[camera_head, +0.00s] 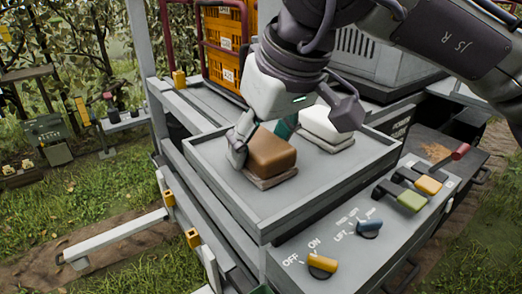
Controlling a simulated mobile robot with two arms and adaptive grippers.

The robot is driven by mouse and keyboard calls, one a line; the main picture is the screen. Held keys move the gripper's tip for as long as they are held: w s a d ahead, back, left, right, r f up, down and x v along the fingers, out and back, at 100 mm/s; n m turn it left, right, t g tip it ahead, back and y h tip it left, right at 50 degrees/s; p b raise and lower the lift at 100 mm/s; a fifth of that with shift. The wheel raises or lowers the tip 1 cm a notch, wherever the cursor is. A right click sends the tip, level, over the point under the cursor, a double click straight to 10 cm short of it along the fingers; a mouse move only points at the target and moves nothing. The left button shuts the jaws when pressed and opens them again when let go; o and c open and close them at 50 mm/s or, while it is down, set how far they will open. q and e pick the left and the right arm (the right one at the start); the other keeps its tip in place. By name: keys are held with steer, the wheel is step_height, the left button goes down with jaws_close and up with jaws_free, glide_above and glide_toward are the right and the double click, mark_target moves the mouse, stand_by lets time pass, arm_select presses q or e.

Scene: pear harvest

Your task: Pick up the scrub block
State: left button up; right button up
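A brown block (271,153) sits on a thin grey-brown base in the grey tray (215,186). A white block (326,125) on a similar base lies behind it to the right. I cannot tell for sure which one is the scrub block. My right gripper (262,138) points down over the brown block. One grey finger is close against the block's left side. A teal part shows behind the block's top, and the other finger is mostly hidden, so I cannot tell whether the grip is closed. My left gripper is not in view.
Orange crates (228,45) stand behind. The tray's raised rim surrounds the blocks; its front part is clear.

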mark_target(263, 138)
steer(key=c, duration=0.4)
steer(key=shift+w+r+b, duration=0.1)
steer(key=shift+r+b, duration=0.25)
steer(key=shift+r, duration=0.3)
step_height(263, 138, up, 3)
steer(key=shift+w+d+f+b, duration=0.1)
steer(key=shift+w+d+b, duration=0.05)
steer(key=shift+b, duration=0.35)
steer(key=w+d+r, duration=0.3)
steer(key=w+d, duration=0.1)
steer(key=w+d+r, duration=0.3)
steer(key=d+r, duration=0.1)
steer(key=shift+w+b, duration=0.35)
steer(key=shift+w, duration=0.05)
